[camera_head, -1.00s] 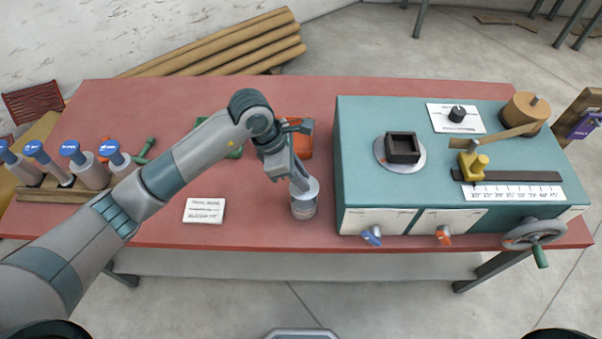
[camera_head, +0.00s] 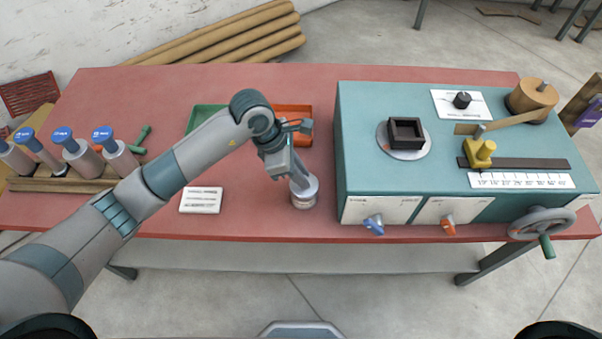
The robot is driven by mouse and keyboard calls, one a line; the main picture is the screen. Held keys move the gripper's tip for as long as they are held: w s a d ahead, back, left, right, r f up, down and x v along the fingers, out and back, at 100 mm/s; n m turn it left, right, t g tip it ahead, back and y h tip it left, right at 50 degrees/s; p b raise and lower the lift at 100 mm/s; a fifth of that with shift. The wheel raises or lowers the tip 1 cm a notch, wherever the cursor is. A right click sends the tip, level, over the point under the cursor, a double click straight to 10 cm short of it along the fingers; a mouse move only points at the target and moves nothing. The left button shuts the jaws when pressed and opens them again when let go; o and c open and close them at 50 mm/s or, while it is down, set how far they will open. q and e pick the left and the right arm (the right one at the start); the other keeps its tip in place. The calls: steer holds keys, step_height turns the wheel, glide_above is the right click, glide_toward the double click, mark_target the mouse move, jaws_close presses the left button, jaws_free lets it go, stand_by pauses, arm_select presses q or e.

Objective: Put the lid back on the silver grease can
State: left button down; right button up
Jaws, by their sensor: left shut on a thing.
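The silver grease can (camera_head: 304,201) stands on the red bench, left of the teal machine. My left gripper (camera_head: 299,180) comes down over it from above. It is shut on the can's pale round lid (camera_head: 309,184). The lid is level at the top of the can, with no clear gap below it. Whether it is fully seated I cannot tell. The fingers hide part of the lid. My right gripper is not in view.
The teal machine (camera_head: 360,150) stands close to the can's right. A white card (camera_head: 201,200) lies to the left. Behind my arm are a green tray (camera_head: 203,115) and an orange tray (camera_head: 293,111). Blue-capped bottles (camera_head: 78,155) stand in a rack at far left.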

arm_select(q)
steer(key=shift+b, duration=0.65)
stand_by(1.5)
steer(key=shift+f+b, duration=0.2)
steer(key=shift+b, duration=0.65)
stand_by(1.3)
stand_by(0.5)
steer(key=c, duration=1.1)
jaws_free()
steer(key=shift+r, duration=0.15)
steer(key=shift+r+p, duration=1.3)
steer(key=shift+r, duration=2.05)
steer(key=shift+c, duration=0.8)
jaws_close()
